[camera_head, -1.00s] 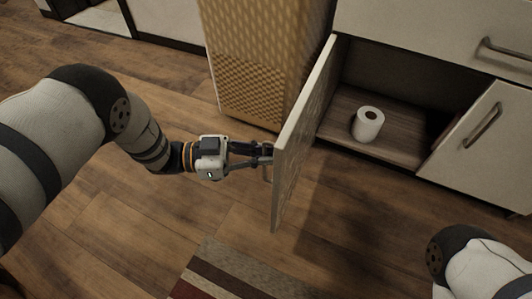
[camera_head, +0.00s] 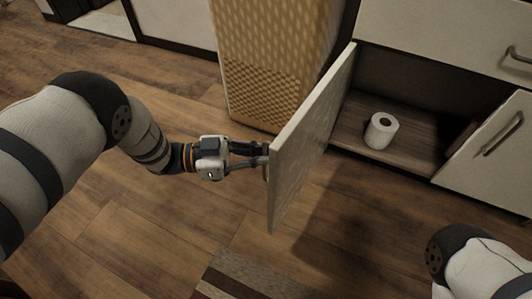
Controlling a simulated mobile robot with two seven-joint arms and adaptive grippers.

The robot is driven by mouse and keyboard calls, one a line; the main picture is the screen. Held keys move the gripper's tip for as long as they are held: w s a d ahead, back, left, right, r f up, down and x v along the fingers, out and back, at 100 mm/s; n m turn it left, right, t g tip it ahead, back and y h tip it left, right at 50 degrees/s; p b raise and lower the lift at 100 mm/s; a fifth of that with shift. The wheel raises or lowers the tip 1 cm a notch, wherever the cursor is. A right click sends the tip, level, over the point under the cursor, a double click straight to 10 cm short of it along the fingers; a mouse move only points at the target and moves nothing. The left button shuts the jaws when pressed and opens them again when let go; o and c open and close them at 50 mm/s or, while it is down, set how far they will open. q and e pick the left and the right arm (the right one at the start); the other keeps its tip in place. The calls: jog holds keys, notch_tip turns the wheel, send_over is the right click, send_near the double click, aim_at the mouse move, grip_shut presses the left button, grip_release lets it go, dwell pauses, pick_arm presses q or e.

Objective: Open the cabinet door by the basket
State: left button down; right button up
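The cabinet door (camera_head: 306,142) stands wide open beside the tall woven basket (camera_head: 265,60), swung out toward me and to the left. My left gripper (camera_head: 262,158) is at the outer face of the door, at its handle. The handle is mostly hidden by the fingers and the door's edge. The fingers look closed around the handle, though the contact is small in view. Of my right arm only a link shows at the lower right; its gripper is out of view.
Inside the open cabinet (camera_head: 400,160) a white paper roll (camera_head: 381,130) stands on the shelf floor. A second, closed door (camera_head: 490,150) with a handle is at the right, below a drawer (camera_head: 450,35). A striped rug (camera_head: 245,275) lies on the wooden floor.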

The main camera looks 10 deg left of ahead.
pick_arm(q)
jog(key=c, duration=2)
grip_release()
jog(key=shift+s+a+f, duration=0.15)
jog(key=shift+s+f, duration=0.05)
jog(key=shift+s, duration=0.05)
jog(key=shift+r, duration=0.1)
jog(key=shift+w, duration=0.1)
jog(key=a, duration=0.4)
jog(key=s+a, duration=0.1)
jog(key=a, duration=0.3)
jog(key=s+a, duration=0.1)
jog(key=a, duration=0.3)
